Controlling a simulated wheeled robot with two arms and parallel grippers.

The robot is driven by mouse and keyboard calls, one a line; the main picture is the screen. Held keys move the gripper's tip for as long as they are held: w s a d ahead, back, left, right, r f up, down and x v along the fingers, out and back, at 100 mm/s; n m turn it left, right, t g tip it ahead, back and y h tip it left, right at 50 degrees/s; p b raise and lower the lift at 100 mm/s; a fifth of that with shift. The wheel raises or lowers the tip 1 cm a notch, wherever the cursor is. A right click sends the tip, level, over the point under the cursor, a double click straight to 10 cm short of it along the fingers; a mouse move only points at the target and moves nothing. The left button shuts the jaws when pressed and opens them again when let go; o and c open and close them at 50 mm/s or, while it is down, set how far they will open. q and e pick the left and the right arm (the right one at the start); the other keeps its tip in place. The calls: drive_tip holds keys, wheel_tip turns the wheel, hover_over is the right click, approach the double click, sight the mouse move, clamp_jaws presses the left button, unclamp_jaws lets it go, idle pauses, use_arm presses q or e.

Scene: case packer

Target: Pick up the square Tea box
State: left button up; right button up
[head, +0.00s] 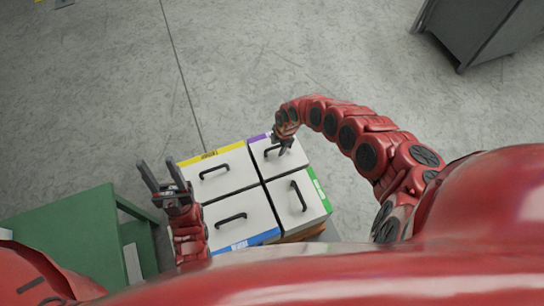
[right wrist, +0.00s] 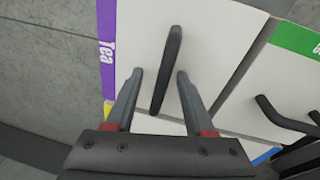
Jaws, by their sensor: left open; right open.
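The Tea box (head: 272,168) has a white top, a purple label strip and a black bar handle. It sits at the back right of a group of boxes in the head view. In the right wrist view the Tea box (right wrist: 205,50) fills the middle, with "Tea" readable on its strip. My right gripper (head: 283,148) is over it. In the right wrist view the open right gripper (right wrist: 158,80) has one finger on each side of the handle (right wrist: 168,65), with gaps visible. My left gripper (head: 157,168) is open and empty, left of the boxes.
Boxes with yellow (head: 218,188), blue (head: 240,215) and green (head: 298,208) labels stand tight against each other and the Tea box, each with a black handle. A green table (head: 70,222) is at the left. A dark cabinet (head: 485,35) is at the top right. The floor behind is clear.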

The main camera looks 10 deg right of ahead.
drive_tip(key=shift+s+d, duration=0.15)
drive_tip(key=shift+d, duration=0.1)
drive_tip(key=shift+c, duration=1.2)
drive_tip(key=shift+a, duration=0.25)
clamp_jaws()
drive_tip(key=shift+d, duration=0.1)
